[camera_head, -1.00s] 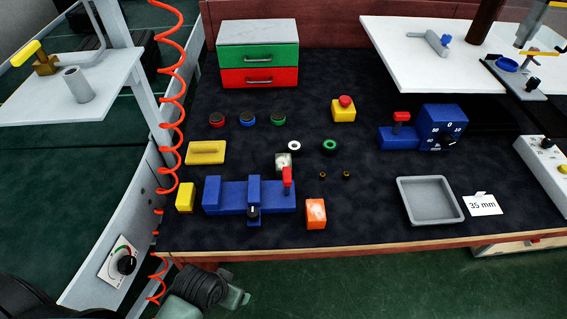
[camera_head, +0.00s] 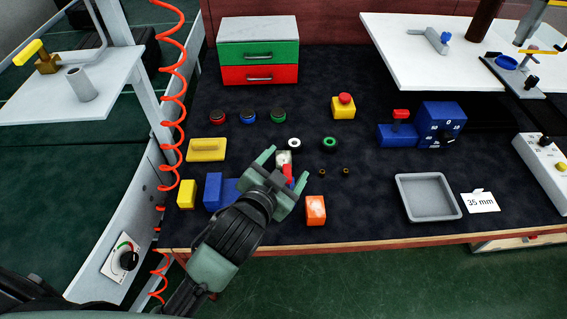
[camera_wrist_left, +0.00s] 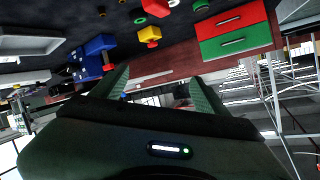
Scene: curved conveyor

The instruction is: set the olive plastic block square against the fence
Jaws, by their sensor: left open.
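I cannot make out a clearly olive block in either view; part of the bench is hidden behind my left arm. My left gripper (camera_head: 286,167) is open above the bench, its fingers pointing away around a red lever (camera_head: 288,172) and a small pale block (camera_head: 283,158). Whether it touches either, I cannot tell. In the wrist view the fingers (camera_wrist_left: 162,90) are spread with nothing visible between them. A blue fixture (camera_head: 213,189), possibly bearing the fence, is largely covered by the gripper. My right gripper is not in view.
An orange block (camera_head: 315,210) stands just right of the gripper. A yellow block (camera_head: 187,194) and a yellow handled piece (camera_head: 207,150) lie left. A grey tray (camera_head: 428,197) is at the right, with clear dark mat between. A red coiled hose (camera_head: 170,110) hangs left.

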